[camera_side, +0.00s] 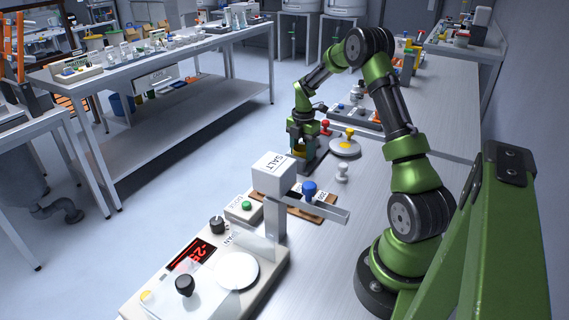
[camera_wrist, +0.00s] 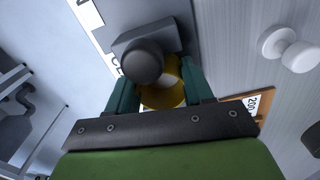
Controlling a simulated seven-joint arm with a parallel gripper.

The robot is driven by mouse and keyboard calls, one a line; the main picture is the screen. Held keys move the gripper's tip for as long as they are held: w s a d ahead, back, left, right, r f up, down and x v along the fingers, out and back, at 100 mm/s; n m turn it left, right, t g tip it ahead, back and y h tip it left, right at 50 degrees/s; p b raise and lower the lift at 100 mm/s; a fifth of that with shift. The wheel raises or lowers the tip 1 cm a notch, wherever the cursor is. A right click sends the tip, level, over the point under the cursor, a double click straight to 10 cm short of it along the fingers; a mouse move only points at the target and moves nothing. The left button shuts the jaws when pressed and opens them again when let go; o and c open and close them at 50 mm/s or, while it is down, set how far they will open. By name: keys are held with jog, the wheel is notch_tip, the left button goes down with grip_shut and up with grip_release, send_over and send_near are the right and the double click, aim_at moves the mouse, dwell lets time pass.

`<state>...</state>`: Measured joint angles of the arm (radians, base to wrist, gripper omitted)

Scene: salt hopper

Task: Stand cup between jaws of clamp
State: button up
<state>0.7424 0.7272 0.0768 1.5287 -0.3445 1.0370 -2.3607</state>
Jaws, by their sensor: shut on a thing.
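A yellow cup (camera_wrist: 165,92) sits between the two teal fingers of my gripper (camera_wrist: 155,95) in the wrist view; the fingers are shut on it. In the side view my gripper (camera_side: 301,145) points down, with a little of the yellow cup (camera_side: 299,153) showing low between its fingers. The clamp (camera_wrist: 150,36) is a grey block with a dark round knob, right against or just above the cup in the wrist view. The knob hides part of the cup. In the side view the clamp's dark base (camera_side: 314,159) shows beneath my gripper. I cannot tell whether the cup touches the base.
The white salt hopper (camera_side: 274,174) and the scale (camera_side: 238,271) with a red display stand nearer the side camera. A wooden board (camera_side: 315,210) carries a blue-knobbed piece (camera_side: 309,190). A white knob (camera_side: 342,172) and a grey disc (camera_side: 345,149) with a yellow knob stand to the right.

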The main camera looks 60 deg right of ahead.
jog(key=o, duration=1)
notch_tip(320, 180, up, 12)
jog(key=a+r+m+t, duration=0.1)
jog(key=a+r+m, duration=0.25)
jog(key=a, duration=0.25)
jog(key=a+r+m+t, duration=0.1)
jog(key=a+r+m, duration=0.1)
jog(key=a+r, duration=0.3)
jog(key=s+a+r+m+t, duration=0.1)
jog(key=s+a+m, duration=0.1)
jog(key=a, duration=0.3)
jog(key=s+a+r+m+t, duration=0.1)
jog(key=s+a+m, duration=0.1)
jog(key=a, duration=0.3)
jog(key=s+a+r+m+t, duration=0.1)
jog(key=s+a+m, duration=0.1)
jog(key=a+m, duration=0.2)
jog(key=shift+s+a, duration=0.2)
jog(key=shift+a, duration=0.35)
jog(key=shift+s+a, duration=0.2)
jog(key=shift+a, duration=0.35)
jog(key=s+a+m, duration=0.2)
jog(key=s+a+f+m+t+y, duration=0.1)
jog(key=s+a+m, duration=0.1)
jog(key=s+a+m+t+y, duration=0.1)
jog(key=s+a+m, duration=0.2)
jog(key=shift+f, duration=0.3)
